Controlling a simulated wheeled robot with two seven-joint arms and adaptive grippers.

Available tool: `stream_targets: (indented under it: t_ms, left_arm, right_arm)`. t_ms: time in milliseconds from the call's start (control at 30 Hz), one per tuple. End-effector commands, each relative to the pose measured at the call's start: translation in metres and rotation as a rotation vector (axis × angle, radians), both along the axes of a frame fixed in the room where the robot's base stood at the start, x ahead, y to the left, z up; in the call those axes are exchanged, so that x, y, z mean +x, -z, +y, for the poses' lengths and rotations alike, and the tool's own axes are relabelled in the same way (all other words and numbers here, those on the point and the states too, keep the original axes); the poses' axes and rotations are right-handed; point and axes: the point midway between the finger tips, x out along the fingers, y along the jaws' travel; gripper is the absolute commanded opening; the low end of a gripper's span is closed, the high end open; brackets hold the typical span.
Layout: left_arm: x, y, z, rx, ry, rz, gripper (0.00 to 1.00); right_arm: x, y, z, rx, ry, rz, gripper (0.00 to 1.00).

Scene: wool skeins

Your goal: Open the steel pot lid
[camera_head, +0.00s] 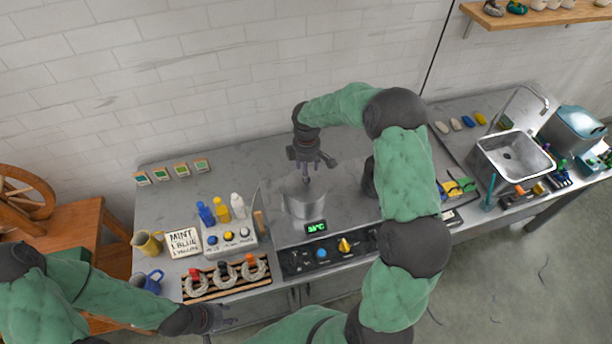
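A steel pot (318,208) stands on the counter near the middle, behind the control panel. Its top looks pale and flat, and I cannot clearly separate the lid from the pot. My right gripper (308,176) is directly above the pot, pointing down, with its dark tip parts close to the middle of the pot's top. Whether it is shut on a lid knob is too small to tell. My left gripper (221,325) is low at the left, in front of the counter edge and away from the pot. Its fingers look apart with nothing between them.
Bottles (222,210), a sign (184,243) and a rack of skeins (226,276) are left. A sink (512,156) is right. Counter behind the pot is clear.

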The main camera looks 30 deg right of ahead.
Motion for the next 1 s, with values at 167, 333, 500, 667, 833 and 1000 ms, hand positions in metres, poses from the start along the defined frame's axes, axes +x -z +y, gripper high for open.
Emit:
stream_targets:
  t_ms: [167, 333, 500, 667, 833, 1000]
  left_arm:
    - [0.0, -0.002, 0.0, 0.0, 0.0, -0.001, 0.4]
    - [0.0, -0.002, 0.0, 0.0, 0.0, -0.001, 0.4]
    - [0.0, -0.002, 0.0, 0.0, 0.0, -0.001, 0.4]
    - [0.0, -0.002, 0.0, 0.0, 0.0, -0.001, 0.4]
    - [0.0, -0.002, 0.0, 0.0, 0.0, -0.001, 0.4]
    - [0.0, -0.002, 0.0, 0.0, 0.0, -0.001, 0.4]
  right_arm:
    - [0.0, 0.028, 0.0, 0.001, 0.0, 0.0, 0.52]
    - [0.0, 0.044, 0.0, 0.0, 0.001, -0.001, 0.52]
    - [0.0, 0.05, 0.0, 0.0, 0.002, -0.001, 0.52]
    - [0.0, 0.05, 0.0, 0.0, 0.001, -0.001, 0.52]
    - [0.0, 0.05, 0.0, 0.0, 0.001, -0.001, 0.21]
    - [0.0, 0.05, 0.0, 0.0, 0.001, -0.001, 0.0]
